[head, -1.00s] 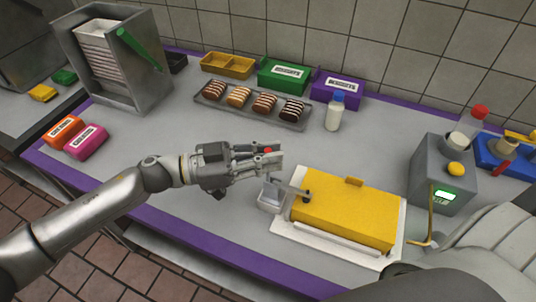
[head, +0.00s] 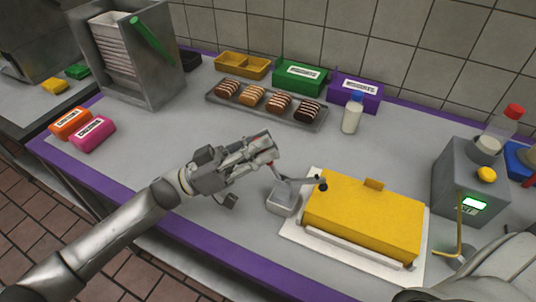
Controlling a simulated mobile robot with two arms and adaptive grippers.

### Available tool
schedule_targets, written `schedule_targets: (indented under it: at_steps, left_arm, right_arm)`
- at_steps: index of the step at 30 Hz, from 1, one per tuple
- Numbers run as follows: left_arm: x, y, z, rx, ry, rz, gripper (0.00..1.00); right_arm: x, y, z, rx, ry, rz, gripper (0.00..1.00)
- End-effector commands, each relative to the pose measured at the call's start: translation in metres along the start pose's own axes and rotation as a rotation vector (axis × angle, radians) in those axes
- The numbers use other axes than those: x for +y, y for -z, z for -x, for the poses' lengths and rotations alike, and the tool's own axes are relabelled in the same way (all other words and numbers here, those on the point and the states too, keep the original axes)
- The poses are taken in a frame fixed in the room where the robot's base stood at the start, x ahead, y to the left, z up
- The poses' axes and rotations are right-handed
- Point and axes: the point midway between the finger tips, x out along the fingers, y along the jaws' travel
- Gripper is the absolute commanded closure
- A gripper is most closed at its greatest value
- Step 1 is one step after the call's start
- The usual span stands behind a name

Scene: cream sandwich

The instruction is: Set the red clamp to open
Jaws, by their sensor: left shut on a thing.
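The red clamp shows as a grey metal base (head: 281,200) at the left edge of the yellow lid (head: 362,215). Its metal arm reaches right, and its black tip (head: 322,184) is over the lid's left edge. I cannot tell whether the tip presses on the lid. A little of the red handle (head: 274,167) shows below my left fingertips; the rest is hidden. My left gripper (head: 267,152) is shut on the handle, above and left of the base. My right gripper is out of view.
A tray (head: 315,123) of striped bars and a white bottle (head: 352,112) stand behind. Green (head: 299,77) and purple (head: 354,92) boxes line the back. A grey machine (head: 467,185) stands right of the lid.

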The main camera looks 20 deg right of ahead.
Motion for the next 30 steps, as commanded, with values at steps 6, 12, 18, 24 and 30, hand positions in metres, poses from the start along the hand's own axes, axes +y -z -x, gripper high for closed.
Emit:
schedule_targets:
  at_steps: [6,12,18,24,30]
  left_arm:
    - [-0.0045,-0.0014,0.0065,0.065,0.002,0.044,1.00]
    - [-0.0053,-0.0002,0.0078,0.086,0.002,0.057,1.00]
    - [-0.0053,0.0002,0.0077,0.087,0.002,0.058,1.00]
    - [-0.0053,0.0001,0.0076,0.086,0.002,0.058,0.80]
    - [-0.0051,-0.0001,0.0074,0.086,0.001,0.057,0.65]
  right_arm:
    - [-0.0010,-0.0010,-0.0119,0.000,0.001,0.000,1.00]
    - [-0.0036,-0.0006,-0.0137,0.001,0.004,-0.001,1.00]
    - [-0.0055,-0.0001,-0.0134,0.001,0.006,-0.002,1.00]
    - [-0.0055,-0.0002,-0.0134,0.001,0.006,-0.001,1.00]
    - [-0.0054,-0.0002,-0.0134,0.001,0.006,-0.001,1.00]
